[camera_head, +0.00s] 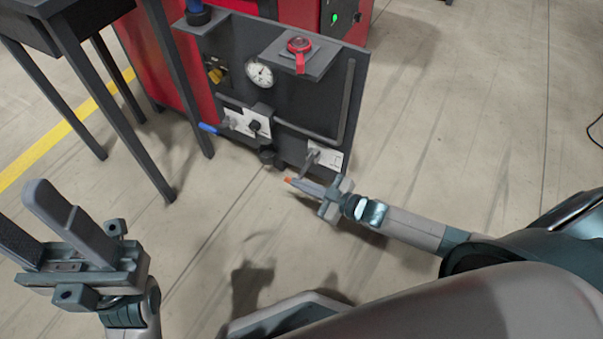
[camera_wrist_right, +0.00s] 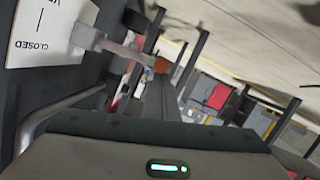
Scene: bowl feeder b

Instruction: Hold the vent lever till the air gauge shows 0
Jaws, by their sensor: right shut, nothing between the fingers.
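The air gauge (camera_head: 260,74), a round white dial, sits on the dark upright panel; its needle is too small to read surely. The vent lever (camera_head: 312,160) is a grey arm at a white label low on the panel's right. In the right wrist view the lever (camera_wrist_right: 118,50) reaches from the label to an orange tip. My right gripper (camera_head: 293,183) is shut and empty, its fingertips beside that orange tip; whether they touch it I cannot tell. The label reads CLOSED, upside down, in that view. My left gripper (camera_head: 20,205) is open and empty, away from the panel.
A blue-handled valve (camera_head: 208,128) and a second white label are on the panel's left. A red knob (camera_head: 299,45) sits on a small shelf above. A dark pipe (camera_head: 345,105) runs along the panel's right. A dark-legged table stands at left.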

